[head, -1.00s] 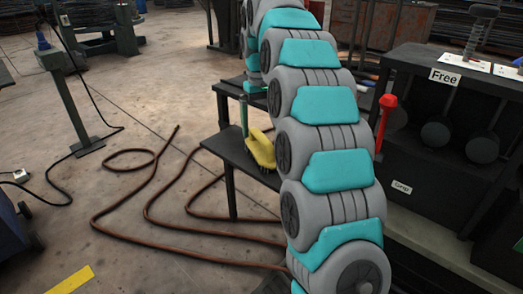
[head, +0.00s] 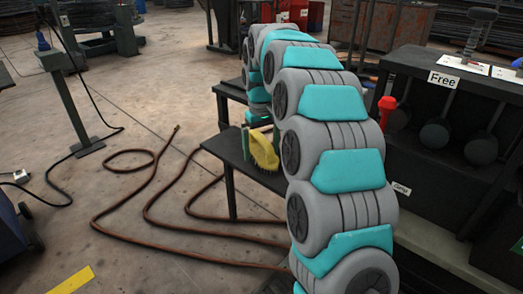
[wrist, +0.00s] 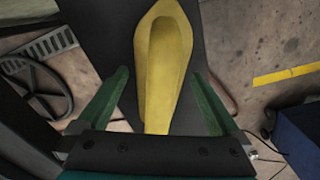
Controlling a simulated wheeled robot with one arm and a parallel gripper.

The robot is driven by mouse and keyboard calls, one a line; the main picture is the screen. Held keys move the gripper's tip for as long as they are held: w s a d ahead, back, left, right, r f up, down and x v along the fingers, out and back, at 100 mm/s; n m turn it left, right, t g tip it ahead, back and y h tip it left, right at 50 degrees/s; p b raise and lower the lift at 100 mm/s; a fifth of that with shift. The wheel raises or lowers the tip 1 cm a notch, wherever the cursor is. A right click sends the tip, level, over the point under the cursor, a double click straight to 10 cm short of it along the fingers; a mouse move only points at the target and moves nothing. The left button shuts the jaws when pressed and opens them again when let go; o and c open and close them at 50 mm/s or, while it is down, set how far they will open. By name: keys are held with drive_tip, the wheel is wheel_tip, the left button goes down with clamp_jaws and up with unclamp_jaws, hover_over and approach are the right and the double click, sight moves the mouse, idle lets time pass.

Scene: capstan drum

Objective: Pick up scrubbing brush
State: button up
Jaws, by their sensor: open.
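The yellow scrubbing brush (head: 264,152) lies on the dark lower shelf (head: 232,153), partly beside my arm in the head view. In the wrist view the brush (wrist: 165,60) runs lengthwise up the middle, its near end close to the gripper's dark crossbar. My gripper (wrist: 160,73) is open, with one green finger on each side of the brush and a visible gap on both sides. In the head view the green fingers of my gripper (head: 260,134) show at the brush. My arm hides part of the gripper, and I cannot tell the fingertips' height over the shelf.
A brown hose (head: 150,205) lies coiled on the floor left of the shelf. A dark bench (head: 440,75) with a "Free" label and a red-handled tool (head: 386,108) stand to the right. A dark spoked wheel (wrist: 35,85) shows at left in the wrist view.

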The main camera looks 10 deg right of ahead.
drive_tip(key=shift+f, duration=0.3)
drive_tip(key=c, duration=1.4)
